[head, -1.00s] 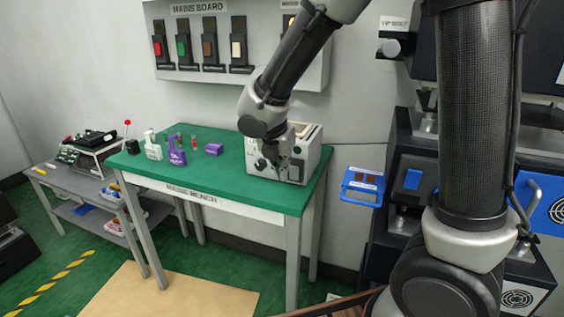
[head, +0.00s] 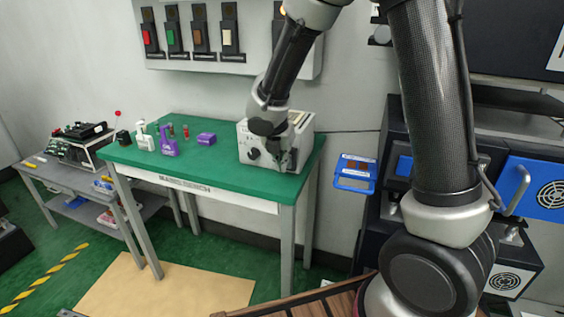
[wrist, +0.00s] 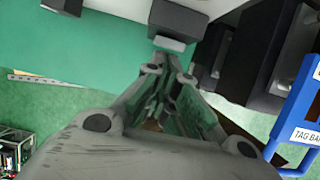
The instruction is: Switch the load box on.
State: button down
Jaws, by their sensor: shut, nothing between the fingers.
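The load box (head: 246,143), a light grey box with a black knob on its front, sits at the right end of the green bench (head: 200,173). My gripper (head: 290,161) is in front of the right part of its front face and hides part of it. In the wrist view my gripper (wrist: 170,62) has its fingers brought together, with nothing seen between them. A dark grey block (wrist: 180,22) is just beyond the fingertips, close to them; I cannot tell if they touch. I cannot read the switch position.
A blue tag holder (head: 354,173) hangs right of the bench, also in the wrist view (wrist: 300,100). A mains board (head: 236,60) is on the wall above. Dark cabinets stand at right.

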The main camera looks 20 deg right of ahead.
jog(key=shift+w+d+r, duration=0.15)
jog(key=shift+w+d, duration=0.1)
jog(key=shift+w, duration=0.1)
jog(key=shift+r, duration=0.8)
